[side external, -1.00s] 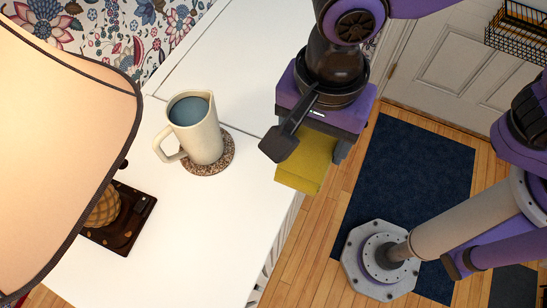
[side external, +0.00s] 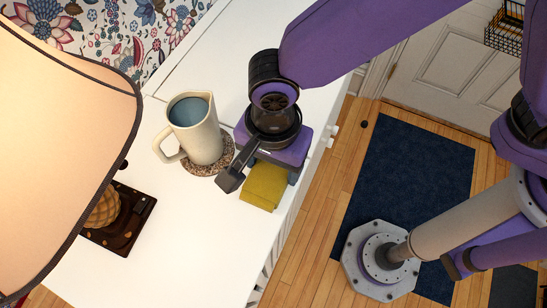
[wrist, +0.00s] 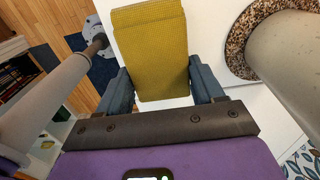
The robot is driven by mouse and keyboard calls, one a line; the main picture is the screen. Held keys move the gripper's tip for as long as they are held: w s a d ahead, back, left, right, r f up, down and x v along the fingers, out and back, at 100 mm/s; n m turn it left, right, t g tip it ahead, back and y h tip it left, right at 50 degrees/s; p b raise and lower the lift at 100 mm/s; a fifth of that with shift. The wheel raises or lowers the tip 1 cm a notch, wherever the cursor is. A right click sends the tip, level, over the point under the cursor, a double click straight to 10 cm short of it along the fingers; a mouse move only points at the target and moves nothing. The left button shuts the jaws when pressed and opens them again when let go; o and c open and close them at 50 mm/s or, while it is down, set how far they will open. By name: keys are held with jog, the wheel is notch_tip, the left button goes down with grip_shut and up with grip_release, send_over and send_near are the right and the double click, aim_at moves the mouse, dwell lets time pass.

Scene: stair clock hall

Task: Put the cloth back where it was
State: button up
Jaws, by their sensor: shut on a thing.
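The cloth is a folded mustard-yellow piece (side external: 263,187). It shows near the right edge of the white cabinet top in the side external view and between my fingers in the wrist view (wrist: 151,50). My gripper (side external: 268,172) points down beside the pitcher and is shut on the cloth; its two dark fingers (wrist: 158,90) are at the cloth's sides. I cannot tell whether the cloth's underside touches the white top.
A cream pitcher (side external: 199,133) with bluish contents stands on a round speckled coaster (side external: 206,169), just left of my gripper. A lamp (side external: 62,120) with a dark base stands at the left. The white top (side external: 190,235) is clear in front.

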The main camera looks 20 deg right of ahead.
jog(key=shift+f, duration=0.1)
jog(key=o, duration=1)
notch_tip(320, 180, up, 12)
